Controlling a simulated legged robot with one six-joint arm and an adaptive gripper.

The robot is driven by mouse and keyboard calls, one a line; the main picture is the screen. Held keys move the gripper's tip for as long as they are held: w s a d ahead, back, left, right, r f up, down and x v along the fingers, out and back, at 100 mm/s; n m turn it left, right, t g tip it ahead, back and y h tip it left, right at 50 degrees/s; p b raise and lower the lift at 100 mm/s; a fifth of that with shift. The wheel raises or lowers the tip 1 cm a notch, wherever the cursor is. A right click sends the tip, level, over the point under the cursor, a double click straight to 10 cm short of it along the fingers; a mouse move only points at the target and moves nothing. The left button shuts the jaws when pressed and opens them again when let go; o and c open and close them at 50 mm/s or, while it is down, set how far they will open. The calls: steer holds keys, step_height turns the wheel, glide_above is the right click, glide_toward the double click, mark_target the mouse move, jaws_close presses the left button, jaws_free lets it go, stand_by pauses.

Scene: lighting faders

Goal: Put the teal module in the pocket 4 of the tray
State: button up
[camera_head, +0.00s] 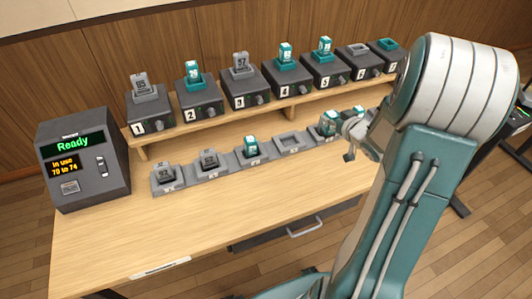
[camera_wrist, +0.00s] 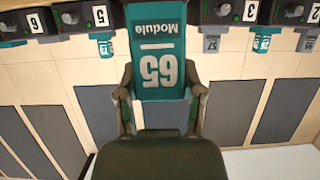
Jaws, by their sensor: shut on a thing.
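My gripper (camera_wrist: 162,108) is shut on a teal module (camera_wrist: 158,55) marked 65, seen upside down in the wrist view. In the head view my gripper (camera_head: 352,135) is at the right part of the tray, partly hidden by my arm. The grey tray (camera_head: 272,156) lies on the table as a row of pockets. Two grey modules and a teal module (camera_head: 251,145) stand in the left pockets. The fourth pocket from the left (camera_head: 290,140) looks empty; its label is not legible. Teal shows beside my gripper, but I cannot tell which part is the held module.
A raised shelf (camera_head: 215,133) behind the tray carries several numbered dark docks, some with teal or grey modules. A dark console (camera_head: 84,160) at the left reads Ready, In use 70 to 74. The table front (camera_head: 180,230) is mostly clear.

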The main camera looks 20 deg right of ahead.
steer(key=shift+s+f, duration=0.15)
steer(key=shift+f, duration=0.05)
steer(key=shift+w+f, duration=0.2)
steer(key=shift+w, duration=0.05)
steer(key=w+a+f, duration=0.2)
steer(key=w+f, duration=0.1)
steer(key=f, duration=0.1)
steer(key=w+a+f, duration=0.2)
steer(key=w+f, duration=0.2)
steer(key=w+a+f, duration=0.2)
steer(key=w+f, duration=0.2)
steer(key=shift+w+a+f, duration=0.15)
steer(key=shift+a+f, duration=0.2)
steer(key=shift+a, duration=0.25)
steer(key=o, duration=1.2)
steer(key=shift+d+f, duration=0.1)
steer(key=shift+d, duration=0.25)
